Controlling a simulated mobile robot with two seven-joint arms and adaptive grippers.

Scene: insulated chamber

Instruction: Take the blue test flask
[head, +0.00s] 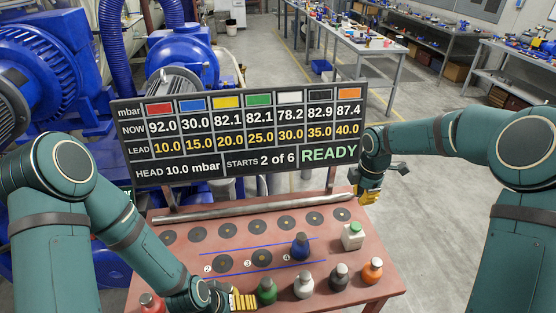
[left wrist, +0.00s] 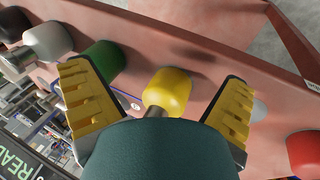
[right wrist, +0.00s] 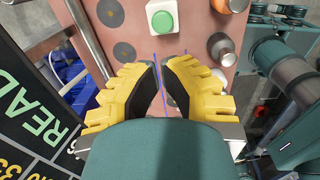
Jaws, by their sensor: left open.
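The blue test flask (head: 300,246) stands upright on the red-brown table (head: 205,250), beside the number 4, between two blue lines in the head view. It does not show in either wrist view. My left gripper (head: 236,301) is low at the table's front edge, left of the green flask (head: 267,290). In the left wrist view it (left wrist: 158,75) is open, with the yellow flask (left wrist: 168,92) between its spread fingers, not visibly gripped. My right gripper (head: 369,195) is at the table's back right, apart from the blue flask. Its fingertips meet in the right wrist view (right wrist: 162,65), with nothing seen between them.
White (head: 304,285), black (head: 339,277), orange (head: 372,270) and red (head: 150,302) flasks line the front. A white block with a green button (head: 352,236) stands right. A display board (head: 240,140) reads READY, blue 30.0, starts 2 of 6. Dark round pads (head: 257,227) are empty behind.

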